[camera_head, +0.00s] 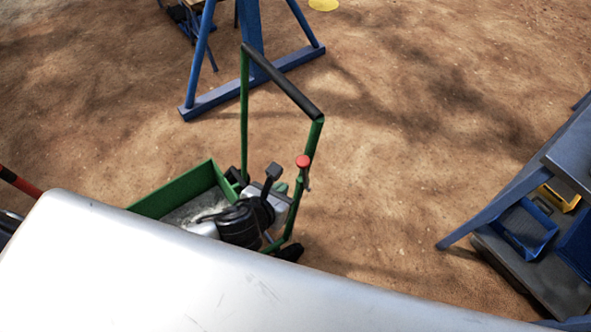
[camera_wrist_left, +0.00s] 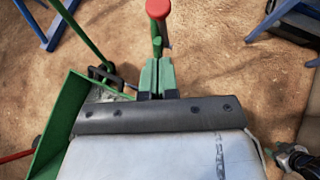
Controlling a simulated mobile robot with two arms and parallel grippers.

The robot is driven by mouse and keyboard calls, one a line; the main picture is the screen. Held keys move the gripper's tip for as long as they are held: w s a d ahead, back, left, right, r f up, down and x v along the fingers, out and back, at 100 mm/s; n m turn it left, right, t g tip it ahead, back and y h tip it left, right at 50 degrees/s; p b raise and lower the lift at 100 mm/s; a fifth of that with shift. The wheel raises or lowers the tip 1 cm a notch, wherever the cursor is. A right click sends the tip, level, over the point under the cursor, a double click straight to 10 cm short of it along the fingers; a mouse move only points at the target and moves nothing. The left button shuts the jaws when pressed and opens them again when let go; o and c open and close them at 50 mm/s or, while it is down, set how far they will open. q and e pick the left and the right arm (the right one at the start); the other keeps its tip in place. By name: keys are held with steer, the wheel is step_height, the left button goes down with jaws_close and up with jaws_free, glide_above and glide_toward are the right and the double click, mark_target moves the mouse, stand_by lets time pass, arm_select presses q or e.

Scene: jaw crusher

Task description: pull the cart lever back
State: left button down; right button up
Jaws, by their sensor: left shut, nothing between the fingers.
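The green cart (camera_head: 245,120) stands on the dirt with a black push bar. Its lever has a red knob (camera_head: 303,161) beside the right upright of the cart frame. The knob (camera_wrist_left: 158,9) also shows at the top of the left wrist view. My left gripper (camera_head: 283,188) is over the cart, just below and left of the knob. Its green fingers (camera_wrist_left: 156,75) are shut with nothing between them and point toward the lever. In the wrist view the tips are close to the lever stem; I cannot tell whether they touch. A dark part at the lower right may be my right gripper (camera_wrist_left: 290,158).
A blue steel stand (camera_head: 250,90) is behind the cart. A workbench (camera_head: 560,160) with blue and yellow bins (camera_head: 525,228) is at the right. Open dirt lies between cart and bench. My white arm covers the bottom of the head view.

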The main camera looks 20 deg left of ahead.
arm_select(q)
steer(key=w+d+f, duration=0.1)
steer(key=w+f, duration=0.1)
steer(key=w, duration=0.5)
steer(key=shift+d+f, duration=0.2)
arm_select(e)
steer(key=shift+w+d, duration=0.15)
steer(key=shift+d, duration=0.25)
